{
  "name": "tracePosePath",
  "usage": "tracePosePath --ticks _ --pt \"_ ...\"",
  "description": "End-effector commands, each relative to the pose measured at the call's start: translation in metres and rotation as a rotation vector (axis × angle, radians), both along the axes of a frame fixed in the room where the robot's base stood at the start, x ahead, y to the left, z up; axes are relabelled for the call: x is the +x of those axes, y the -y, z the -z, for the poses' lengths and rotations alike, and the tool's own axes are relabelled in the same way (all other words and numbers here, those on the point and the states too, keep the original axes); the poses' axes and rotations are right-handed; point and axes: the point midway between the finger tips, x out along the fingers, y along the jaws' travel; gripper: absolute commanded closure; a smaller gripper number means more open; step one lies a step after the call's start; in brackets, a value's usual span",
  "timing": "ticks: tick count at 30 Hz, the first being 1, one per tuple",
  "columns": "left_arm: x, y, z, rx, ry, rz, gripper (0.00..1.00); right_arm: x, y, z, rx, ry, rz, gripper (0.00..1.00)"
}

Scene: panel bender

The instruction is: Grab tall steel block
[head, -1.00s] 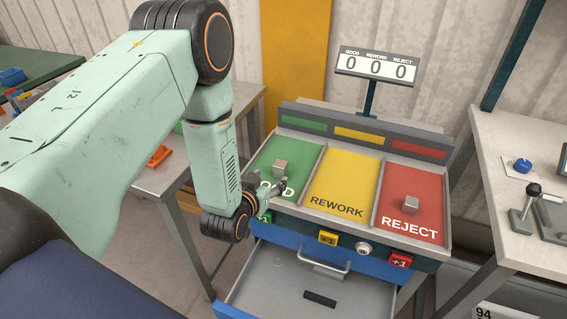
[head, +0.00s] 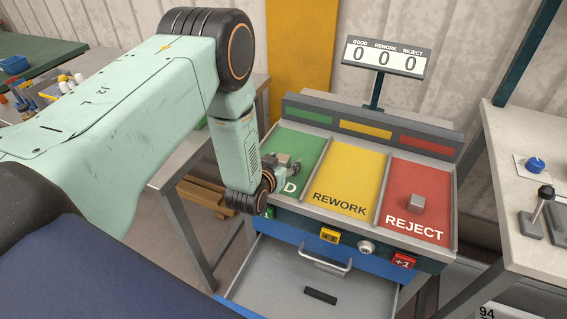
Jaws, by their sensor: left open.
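A small grey steel block (head: 283,159) stands on the green GOOD section, mostly hidden by my left gripper. My left gripper (head: 285,167) is open and right at this block, low over the green surface; whether the fingers touch it I cannot tell. Another grey steel block (head: 416,204) stands on the red REJECT section, clear of any gripper. Which of the two is taller is hard to tell from here. My right gripper is not in view.
The yellow REWORK section (head: 346,180) is empty. A counter display (head: 387,57) stands behind the sorting station. Below, an open drawer (head: 283,277) holds a small black bar (head: 320,296). A bench with a blue knob (head: 535,165) is at the right.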

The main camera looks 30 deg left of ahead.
Motion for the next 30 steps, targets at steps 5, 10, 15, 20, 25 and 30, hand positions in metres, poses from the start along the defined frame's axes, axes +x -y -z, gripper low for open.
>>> tracePosePath --ticks 5,10,15,20,25,30 --pt "0.0089 -0.0007 0.0033 0.000 0.000 0.000 0.41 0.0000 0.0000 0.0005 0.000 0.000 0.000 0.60" --pt "0.0103 -0.0009 0.0031 0.000 0.000 0.000 0.41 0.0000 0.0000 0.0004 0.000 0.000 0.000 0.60" --pt "0.0101 -0.0009 0.0032 0.000 0.000 0.000 0.53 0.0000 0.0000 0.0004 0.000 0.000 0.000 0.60" --pt "0.0099 -0.0009 0.0032 0.000 -0.001 0.000 0.67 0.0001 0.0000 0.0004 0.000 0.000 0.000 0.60" --pt "0.0098 -0.0010 0.0030 0.000 0.000 0.000 0.81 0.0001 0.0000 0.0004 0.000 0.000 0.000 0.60" --pt "0.0103 -0.0011 0.0025 0.000 0.001 0.000 0.96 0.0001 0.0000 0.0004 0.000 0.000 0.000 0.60"
